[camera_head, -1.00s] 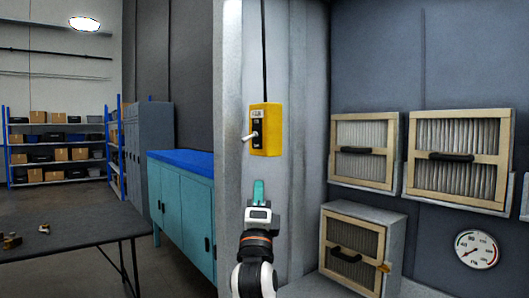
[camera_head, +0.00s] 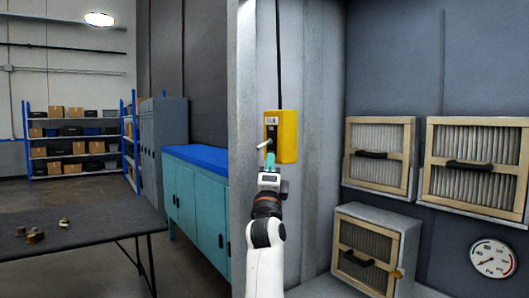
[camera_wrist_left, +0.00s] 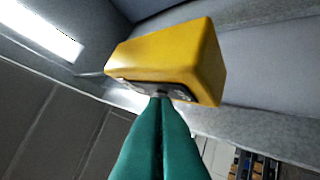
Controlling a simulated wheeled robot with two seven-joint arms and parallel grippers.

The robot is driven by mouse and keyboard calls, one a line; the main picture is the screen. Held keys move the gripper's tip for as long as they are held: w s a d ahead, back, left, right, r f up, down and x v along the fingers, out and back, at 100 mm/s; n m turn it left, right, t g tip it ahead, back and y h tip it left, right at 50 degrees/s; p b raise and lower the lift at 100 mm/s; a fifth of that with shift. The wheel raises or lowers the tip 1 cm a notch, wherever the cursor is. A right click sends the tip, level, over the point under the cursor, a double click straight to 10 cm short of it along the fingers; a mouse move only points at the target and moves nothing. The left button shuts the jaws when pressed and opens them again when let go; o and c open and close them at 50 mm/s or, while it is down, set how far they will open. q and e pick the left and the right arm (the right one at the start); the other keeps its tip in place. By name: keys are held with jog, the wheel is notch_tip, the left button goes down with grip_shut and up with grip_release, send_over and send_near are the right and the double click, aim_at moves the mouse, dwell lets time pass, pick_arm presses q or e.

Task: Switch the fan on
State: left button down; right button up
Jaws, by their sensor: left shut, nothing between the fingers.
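The fan switch is a yellow box (camera_head: 287,136) with a dark front plate, fixed to a grey column at mid-picture in the head view. A pale lever (camera_head: 264,144) sticks out from its plate to the left. My left gripper (camera_head: 269,161), with teal fingers, is shut and empty, just below the lever at the box's lower front. In the left wrist view the shut fingers (camera_wrist_left: 161,105) reach the lower edge of the yellow box (camera_wrist_left: 175,60). I cannot tell if they touch the plate or lever; the fingertips hide part of it. My right gripper is not in view.
A dark table (camera_head: 80,240) with small parts stands at the left. Behind it is a teal cabinet (camera_head: 195,215). Framed filters (camera_head: 380,155) and a round gauge (camera_head: 492,259) are on the right wall. A filter box (camera_head: 368,250) is at the lower right.

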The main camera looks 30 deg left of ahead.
aim_at(263, 145)
pick_arm(q)
jog(key=shift+w+a+r, duration=0.1)
jog(key=shift+a+r, duration=0.2)
jog(key=shift+a, duration=0.25)
jog(key=shift+a+r, duration=0.25)
jog(key=shift+a, duration=0.25)
jog(key=shift+p, duration=0.3)
jog(key=shift+r+m+h+p, duration=0.2)
jog(key=shift+m+h+p, duration=0.3)
jog(key=shift+m+p, duration=0.1)
jog(key=shift+r, duration=0.1)
